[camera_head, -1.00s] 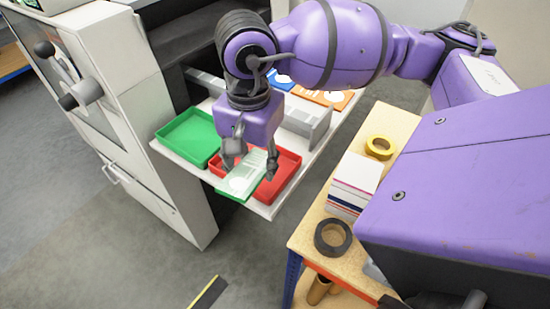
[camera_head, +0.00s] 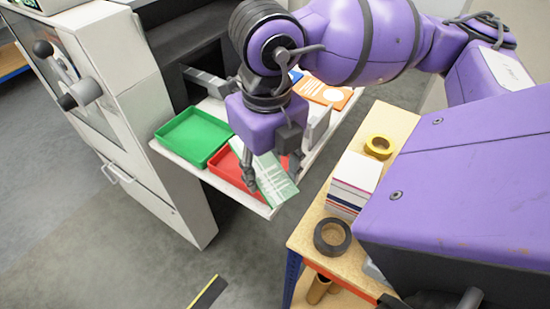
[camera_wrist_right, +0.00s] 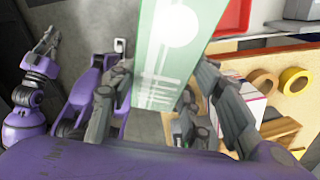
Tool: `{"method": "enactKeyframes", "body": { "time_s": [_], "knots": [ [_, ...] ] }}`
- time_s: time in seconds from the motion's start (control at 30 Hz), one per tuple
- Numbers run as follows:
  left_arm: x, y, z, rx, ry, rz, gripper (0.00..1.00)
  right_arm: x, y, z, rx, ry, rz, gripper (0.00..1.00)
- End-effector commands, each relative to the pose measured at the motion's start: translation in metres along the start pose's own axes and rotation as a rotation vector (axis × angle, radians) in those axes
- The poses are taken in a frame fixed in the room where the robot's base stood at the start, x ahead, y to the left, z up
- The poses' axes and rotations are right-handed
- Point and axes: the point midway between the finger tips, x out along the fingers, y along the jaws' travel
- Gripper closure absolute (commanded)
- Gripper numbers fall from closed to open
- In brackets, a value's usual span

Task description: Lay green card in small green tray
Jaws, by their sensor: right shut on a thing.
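The green card (camera_head: 272,180), pale green with white print, is held tilted by my right gripper (camera_head: 270,183). In the right wrist view the card (camera_wrist_right: 165,55) stands between the two fingers of my right gripper (camera_wrist_right: 165,92). The small green tray (camera_head: 195,136) lies on the pull-out shelf, to the left of the gripper, and looks empty. The card hangs over the right front part of the red tray (camera_head: 228,170), clear of the green tray. My left gripper (camera_wrist_right: 47,42) shows small at the left of the right wrist view; its jaws are too small to read.
The white shelf (camera_head: 262,209) juts from a grey machine (camera_head: 105,90). An orange card (camera_head: 335,95) lies farther back on it. A wooden bench (camera_head: 395,120) at right holds yellow tape (camera_head: 378,147), dark tape (camera_head: 332,237) and a card stack (camera_head: 354,180).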

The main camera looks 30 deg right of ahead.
Motion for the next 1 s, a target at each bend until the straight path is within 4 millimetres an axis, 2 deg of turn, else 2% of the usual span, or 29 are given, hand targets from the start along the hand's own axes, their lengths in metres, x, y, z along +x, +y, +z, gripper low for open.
{"method": "enactKeyframes", "body": {
  "time_s": [0.3,0.5,0.7,1.0],
  "knots": [
    [0.000,-0.003,0.001,0.009,-0.001,0.000,1.00,-0.003,0.002,-0.011,0.662,0.010,-0.003,0.74],
    [0.000,-0.002,0.000,0.006,-0.001,0.000,1.00,-0.003,0.002,-0.014,1.005,0.016,-0.009,0.74],
    [0.000,0.001,-0.001,-0.002,0.001,0.000,1.00,-0.003,0.002,-0.014,1.178,0.016,-0.011,0.74],
    [0.000,0.002,-0.001,-0.009,0.002,0.000,1.00,-0.003,0.002,-0.014,1.207,0.015,-0.011,0.74]
  ]
}}
